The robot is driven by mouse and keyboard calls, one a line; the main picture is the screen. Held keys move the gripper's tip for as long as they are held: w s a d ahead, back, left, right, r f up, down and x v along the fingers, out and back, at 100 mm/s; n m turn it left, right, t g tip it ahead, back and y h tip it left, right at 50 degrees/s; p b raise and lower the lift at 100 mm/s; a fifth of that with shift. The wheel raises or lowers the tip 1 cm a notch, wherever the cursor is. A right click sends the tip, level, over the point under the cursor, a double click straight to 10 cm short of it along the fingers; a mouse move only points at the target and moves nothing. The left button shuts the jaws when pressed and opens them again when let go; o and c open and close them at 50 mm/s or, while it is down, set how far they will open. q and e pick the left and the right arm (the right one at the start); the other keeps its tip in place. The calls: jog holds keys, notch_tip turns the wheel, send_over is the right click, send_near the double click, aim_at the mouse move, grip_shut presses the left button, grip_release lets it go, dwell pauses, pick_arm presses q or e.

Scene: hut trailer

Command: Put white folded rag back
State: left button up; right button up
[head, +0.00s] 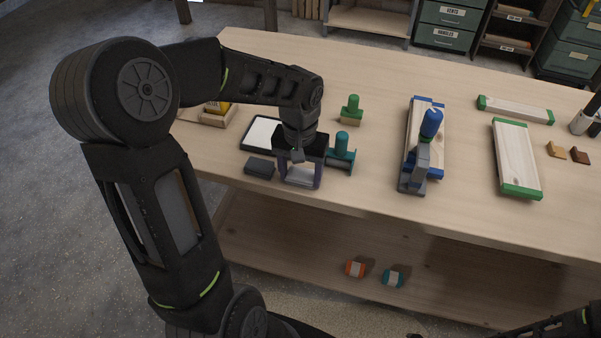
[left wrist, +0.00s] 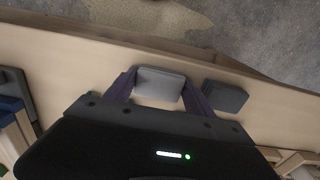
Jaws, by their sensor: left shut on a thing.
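The white folded rag (head: 301,174) is a small pale block at the front edge of the workbench. My left gripper (head: 300,183) reaches down to it with one finger on each side. In the left wrist view the rag (left wrist: 160,84) sits between the two dark fingers of the gripper (left wrist: 158,90), which is shut on it. I cannot tell whether the rag touches the bench top. A dark grey folded block (head: 260,167) lies just left of the gripper, and it also shows in the left wrist view (left wrist: 225,97). Part of my right arm shows at the lower right; its gripper is out of view.
A black-rimmed tray with a white surface (head: 262,134) lies behind the gripper. A teal-knobbed tool (head: 341,151) stands close to its right. A green-knobbed block (head: 350,108) and a blue-handled tool (head: 430,125) stand farther right. The bench (head: 375,180) is clear between them.

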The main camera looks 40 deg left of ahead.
aim_at(300, 175)
pick_arm(q)
jog(key=shift+s+d+f+b, duration=0.15)
jog(key=shift+s+f+b, duration=0.2)
jog(key=shift+f, duration=0.2)
jog(key=o, duration=1.5)
jog(key=shift+f, duration=0.1)
jog(key=shift+o, duration=1.3)
jog(key=shift+r+p, duration=0.4)
notch_tip(300, 175, up, 13)
jog(key=shift+w, duration=0.25)
jog(key=shift+f, duration=0.15)
